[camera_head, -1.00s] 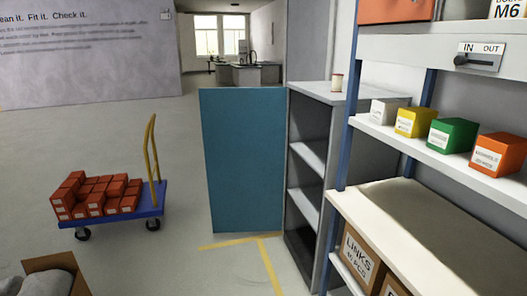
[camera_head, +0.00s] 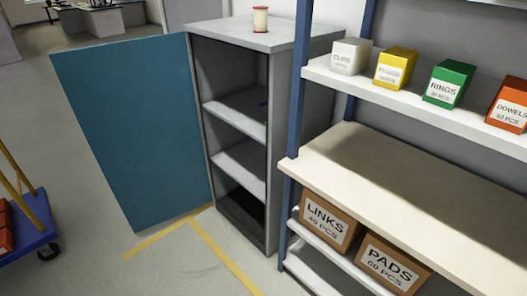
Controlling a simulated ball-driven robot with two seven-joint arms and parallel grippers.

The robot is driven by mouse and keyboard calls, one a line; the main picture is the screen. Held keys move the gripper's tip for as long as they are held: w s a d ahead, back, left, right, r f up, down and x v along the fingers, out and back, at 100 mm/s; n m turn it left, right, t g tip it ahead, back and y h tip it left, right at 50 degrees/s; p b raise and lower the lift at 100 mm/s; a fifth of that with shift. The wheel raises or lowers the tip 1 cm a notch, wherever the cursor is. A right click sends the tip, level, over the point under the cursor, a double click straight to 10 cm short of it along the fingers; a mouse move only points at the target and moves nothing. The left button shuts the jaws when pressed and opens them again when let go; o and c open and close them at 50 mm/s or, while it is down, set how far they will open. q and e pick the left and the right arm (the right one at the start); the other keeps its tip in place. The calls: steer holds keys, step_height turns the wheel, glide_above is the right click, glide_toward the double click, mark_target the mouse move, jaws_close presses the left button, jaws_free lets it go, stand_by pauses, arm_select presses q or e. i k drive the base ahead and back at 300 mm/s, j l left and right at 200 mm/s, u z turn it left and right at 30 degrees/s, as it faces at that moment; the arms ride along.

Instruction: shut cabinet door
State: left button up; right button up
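The cabinet door (camera_head: 135,130) is a flat teal panel, standing wide open to the left of the cabinet. The grey cabinet (camera_head: 297,120) has its open front showing, with two shelves (camera_head: 240,117) and a dark bottom inside. The door's right edge meets the cabinet's left front edge. A small cream spool with red rims (camera_head: 260,19) stands on the cabinet top. Neither of my grippers shows in the head view.
A blue cart (camera_head: 35,228) with a yellow handle stands at the left edge. A shelf rack (camera_head: 400,185) with coloured boxes and cartons stands right of the cabinet. Yellow tape (camera_head: 222,255) marks the floor in front. The floor between cart and cabinet is clear.

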mark_target(133, 101)
steer(key=i+j+z, duration=0.3)
steer(key=j, duration=1.35)
steer(key=i+j+z, duration=0.3)
steer(key=j, duration=1.45)
steer(key=j+z, duration=0.25)
steer(key=j, duration=1.5)
steer(key=i, duration=0.05)
